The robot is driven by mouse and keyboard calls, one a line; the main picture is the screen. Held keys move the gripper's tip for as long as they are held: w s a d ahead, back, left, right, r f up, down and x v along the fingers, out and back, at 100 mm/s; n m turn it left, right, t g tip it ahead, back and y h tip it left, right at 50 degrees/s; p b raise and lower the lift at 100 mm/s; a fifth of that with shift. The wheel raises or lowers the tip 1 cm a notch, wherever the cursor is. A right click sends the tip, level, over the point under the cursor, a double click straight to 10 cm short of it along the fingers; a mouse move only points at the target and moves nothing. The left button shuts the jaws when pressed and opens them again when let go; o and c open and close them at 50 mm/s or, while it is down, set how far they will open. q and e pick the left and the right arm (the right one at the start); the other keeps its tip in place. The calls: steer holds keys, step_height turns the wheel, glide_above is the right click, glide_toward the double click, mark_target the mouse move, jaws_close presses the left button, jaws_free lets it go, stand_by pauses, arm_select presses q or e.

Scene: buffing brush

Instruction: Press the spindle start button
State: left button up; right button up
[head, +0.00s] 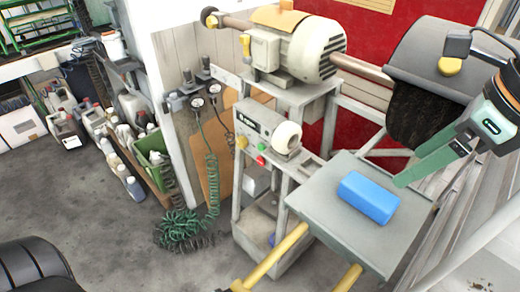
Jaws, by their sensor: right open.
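The machine's control panel (258,122) sits on the front of the grey stand below the motor (300,48). A small green button (262,147) and a red button (260,159) are on it; no readable label shows which one is the spindle start button. A white round knob-like part (287,137) sticks out at the panel's right. My right gripper (405,177) comes in from the right, above the grey table plate (330,215), well to the right of the buttons and apart from them. It is open and holds nothing visible. My left gripper is not in view.
A blue block (368,197) lies on the plate, below my right gripper. A black brush (420,112) hangs under a grey hood (425,50) behind it. Yellow bars (275,258) reach out in front. A coiled green hose (185,230) and bottles (125,180) stand left; grey floor there is free.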

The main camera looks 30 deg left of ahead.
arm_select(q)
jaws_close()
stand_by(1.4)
